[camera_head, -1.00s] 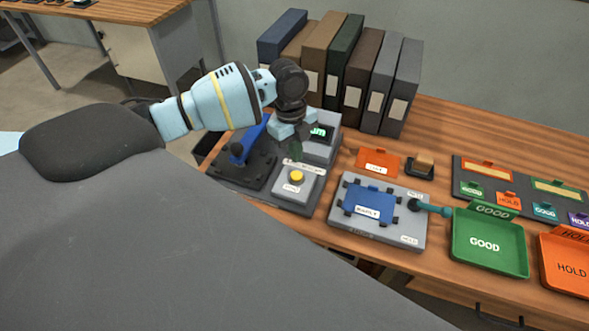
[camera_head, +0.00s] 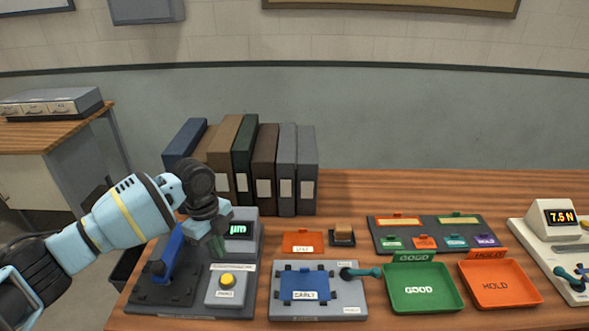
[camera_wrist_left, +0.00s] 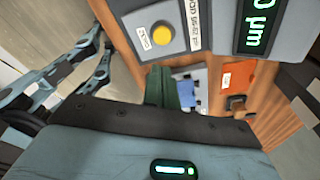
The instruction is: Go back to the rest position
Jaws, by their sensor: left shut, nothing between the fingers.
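My left gripper (camera_head: 217,245) is in the head view, over the left end of the wooden bench, in front of the grey gauge with the green "µm" display (camera_head: 240,230). Its fingers are shut and empty. They also show as dark green fingers in the left wrist view (camera_wrist_left: 162,88). The blue lever (camera_head: 170,250) on its dark base stands just left of the gripper. The grey box with the yellow button (camera_head: 228,281) is just below it in the picture. My right gripper is in neither current view.
A row of binders (camera_head: 265,170) stands behind the gripper. To the right are a grey fixture with a blue plate (camera_head: 303,287), a green GOOD tray (camera_head: 421,307), an orange HOLD tray (camera_head: 500,298) and a device reading 7.5 N (camera_head: 550,240). Bare bench (camera_head: 370,195) lies at the back.

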